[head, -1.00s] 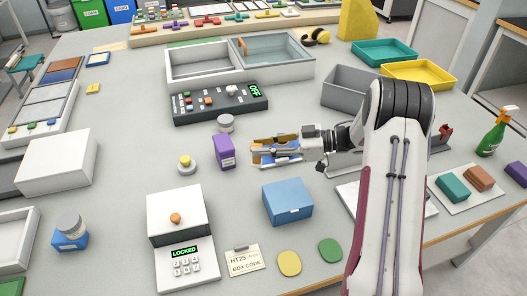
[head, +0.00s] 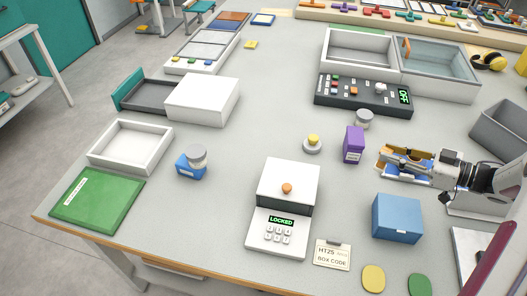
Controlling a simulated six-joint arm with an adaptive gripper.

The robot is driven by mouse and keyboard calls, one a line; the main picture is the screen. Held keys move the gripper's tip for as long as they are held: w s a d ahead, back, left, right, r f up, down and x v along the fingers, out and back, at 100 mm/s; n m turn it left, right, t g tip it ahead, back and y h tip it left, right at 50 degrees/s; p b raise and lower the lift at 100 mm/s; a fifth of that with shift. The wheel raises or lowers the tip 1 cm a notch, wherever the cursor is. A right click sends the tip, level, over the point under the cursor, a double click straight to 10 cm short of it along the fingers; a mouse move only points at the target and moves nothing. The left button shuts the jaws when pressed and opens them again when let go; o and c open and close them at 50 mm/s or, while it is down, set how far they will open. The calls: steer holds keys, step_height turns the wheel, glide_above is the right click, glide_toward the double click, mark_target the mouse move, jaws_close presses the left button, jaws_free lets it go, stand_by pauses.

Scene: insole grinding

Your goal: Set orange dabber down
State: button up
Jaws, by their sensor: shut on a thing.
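My gripper (head: 388,163) is at the right in the head view, pointing left, just right of the purple box (head: 354,145) and behind the blue box (head: 397,218). It is shut on an orange piece (head: 391,152), which I take to be the orange dabber. The fingers hide much of it, so its full shape and tilt cannot be told. The gripper appears to be above the grey table (head: 225,160); its exact height is unclear.
A yellow-topped round piece (head: 313,143) and a grey-lidded jar (head: 364,118) stand near the purple box. A white keypad box (head: 288,185) reads LOCKED. A control panel (head: 362,95) and a two-part bin (head: 372,45) lie behind. Bare table lies left of the keypad box.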

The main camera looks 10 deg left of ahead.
steer(key=w+a+n+g, duration=0.2)
steer(key=w+a+g, duration=0.1)
steer(key=a, duration=1.7)
steer(key=w+a+n+g+y, duration=0.1)
steer(key=w+a+n+g, duration=0.1)
steer(key=a, duration=1.8)
steer(key=shift+w+a+r+n+g, duration=0.15)
steer(key=shift+w+a+n+g, duration=0.2)
steer(key=shift+w+g, duration=0.2)
step_height(320, 180, down, 6)
steer(key=shift+f, duration=2)
steer(key=shift+f, duration=0.15)
steer(key=o, duration=1)
steer(key=shift+c, duration=0.2)
